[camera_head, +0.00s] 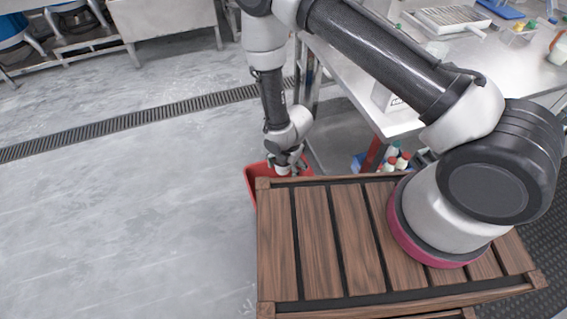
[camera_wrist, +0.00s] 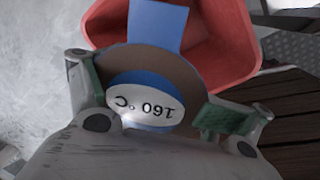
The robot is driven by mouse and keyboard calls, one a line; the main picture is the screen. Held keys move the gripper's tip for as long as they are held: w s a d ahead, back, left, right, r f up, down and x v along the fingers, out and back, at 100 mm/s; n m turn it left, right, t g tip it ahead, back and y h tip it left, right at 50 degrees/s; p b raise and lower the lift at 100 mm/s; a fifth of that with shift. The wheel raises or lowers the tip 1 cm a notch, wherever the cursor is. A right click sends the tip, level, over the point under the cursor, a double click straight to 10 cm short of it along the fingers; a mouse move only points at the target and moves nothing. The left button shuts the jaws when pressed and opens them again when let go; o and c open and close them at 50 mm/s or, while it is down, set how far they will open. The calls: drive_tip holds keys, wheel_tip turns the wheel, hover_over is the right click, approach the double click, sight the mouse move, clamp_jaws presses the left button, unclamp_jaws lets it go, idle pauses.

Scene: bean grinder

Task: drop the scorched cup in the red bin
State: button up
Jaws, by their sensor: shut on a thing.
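My gripper (camera_wrist: 150,100) is shut on the cup (camera_wrist: 150,62), its green-padded fingers on either side of it. In the wrist view the cup shows a brown round face, blue parts and a white label reading "160 °C", upside down in the picture. The red bin (camera_wrist: 225,38) lies beyond the cup in that view, and the cup overlaps its opening. In the head view my gripper (camera_head: 286,163) points down at the red bin (camera_head: 251,186), apparently over its opening. The bin is partly hidden behind the wooden deck, and little of the cup shows there.
A slatted wooden deck (camera_head: 313,240) stands close in front of the bin. A metal table (camera_head: 510,75) with trays is at the right, with several bottles (camera_head: 395,157) below its edge. A drain grate (camera_head: 130,124) crosses the floor, which is clear at the left.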

drive_tip(key=o, duration=2.1)
